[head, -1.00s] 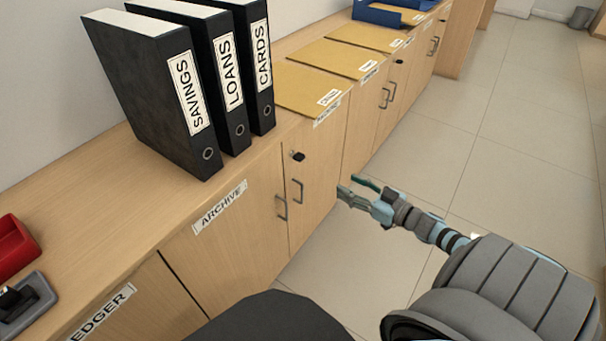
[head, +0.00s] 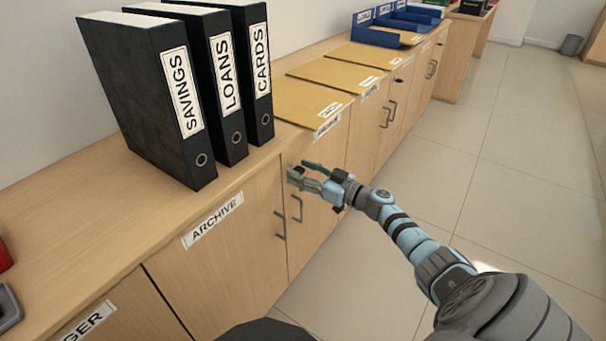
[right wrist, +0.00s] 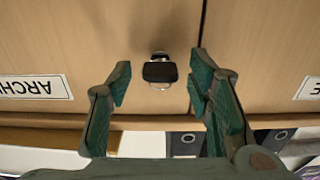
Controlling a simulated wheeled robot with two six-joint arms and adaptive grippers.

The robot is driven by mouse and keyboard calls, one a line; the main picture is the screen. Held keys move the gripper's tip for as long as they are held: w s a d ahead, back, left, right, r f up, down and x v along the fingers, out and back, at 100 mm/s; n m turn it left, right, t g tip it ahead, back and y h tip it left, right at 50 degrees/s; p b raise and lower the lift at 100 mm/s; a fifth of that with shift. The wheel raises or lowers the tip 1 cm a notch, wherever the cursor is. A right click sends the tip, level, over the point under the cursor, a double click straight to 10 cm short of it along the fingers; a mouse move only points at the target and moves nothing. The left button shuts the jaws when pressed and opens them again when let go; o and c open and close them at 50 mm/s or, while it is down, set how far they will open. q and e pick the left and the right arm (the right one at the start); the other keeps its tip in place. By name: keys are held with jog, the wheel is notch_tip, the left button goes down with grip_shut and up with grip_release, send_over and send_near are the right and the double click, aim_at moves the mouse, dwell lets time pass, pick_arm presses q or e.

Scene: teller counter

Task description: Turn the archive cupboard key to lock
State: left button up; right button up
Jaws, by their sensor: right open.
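The archive cupboard (head: 225,265) has an ARCHIVE label, two doors and two grey bar handles. Its key (right wrist: 160,71) has a dark head and sits in a metal lock near the top edge of the door in the right wrist view, where the picture is upside down. In the head view my gripper hides the key. My right gripper (head: 302,173) is open in front of the lock. In the right wrist view its two green-padded fingers (right wrist: 160,86) stand on either side of the key, apart from it. My left gripper is not in view.
Black binders (head: 160,100) marked SAVINGS, LOANS and CARDS stand on the counter top (head: 60,215) above the cupboard. Tan folders (head: 315,97) and blue trays (head: 375,30) lie farther along. The tiled floor (head: 520,200) at right is clear.

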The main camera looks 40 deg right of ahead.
jog(key=shift+c, duration=0.4)
grip_shut()
